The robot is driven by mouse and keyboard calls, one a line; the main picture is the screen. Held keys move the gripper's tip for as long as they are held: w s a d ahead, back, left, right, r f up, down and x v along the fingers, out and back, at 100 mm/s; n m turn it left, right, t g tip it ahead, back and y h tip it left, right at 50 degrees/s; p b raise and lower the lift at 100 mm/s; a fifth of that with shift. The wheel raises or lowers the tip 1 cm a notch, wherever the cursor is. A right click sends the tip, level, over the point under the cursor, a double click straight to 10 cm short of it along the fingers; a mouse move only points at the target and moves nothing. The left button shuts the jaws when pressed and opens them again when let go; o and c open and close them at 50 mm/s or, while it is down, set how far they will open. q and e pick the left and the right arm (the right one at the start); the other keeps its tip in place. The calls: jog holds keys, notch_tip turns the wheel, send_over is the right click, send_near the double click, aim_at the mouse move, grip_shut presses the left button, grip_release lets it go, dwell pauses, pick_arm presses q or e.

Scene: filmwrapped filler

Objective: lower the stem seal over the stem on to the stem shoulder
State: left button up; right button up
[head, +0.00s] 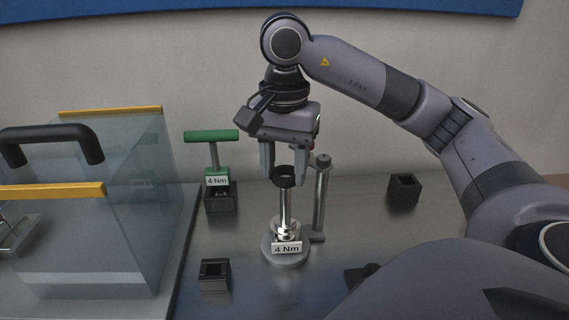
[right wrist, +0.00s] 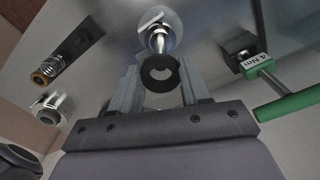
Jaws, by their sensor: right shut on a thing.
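The stem seal (head: 283,176) is a black ring. My right gripper (head: 284,178) is shut on it, and the ring also shows between the fingers in the right wrist view (right wrist: 160,73). The stem (head: 285,205) is a bright upright metal rod directly under the seal in the head view. The seal is at the level of the stem's top; whether the tip is inside the ring I cannot tell. The stem shoulder (head: 285,229) is the wider metal part low on the stem, well below the seal. My left gripper is not in view.
A grey round base marked 4 Nm (head: 272,252) carries the stem. A metal post (head: 320,200) stands close on the right. A green T-handle tool (head: 212,136) stands in a black holder at left. A clear box (head: 140,200) is further left. Black blocks (head: 214,275) (head: 404,188) stand around.

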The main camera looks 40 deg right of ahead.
aim_at(284, 191)
jog(key=shift+f+b, duration=2.2)
jog(key=shift+f, duration=0.45)
jog(key=shift+f+b, duration=0.65)
jog(key=shift+f, duration=0.05)
jog(key=shift+f+b, duration=0.8)
jog(key=shift+f, duration=0.15)
jog(key=shift+f+b, duration=0.35)
jog(key=shift+f, duration=0.05)
jog(key=o, duration=1.1)
jog(key=shift+r, duration=0.15)
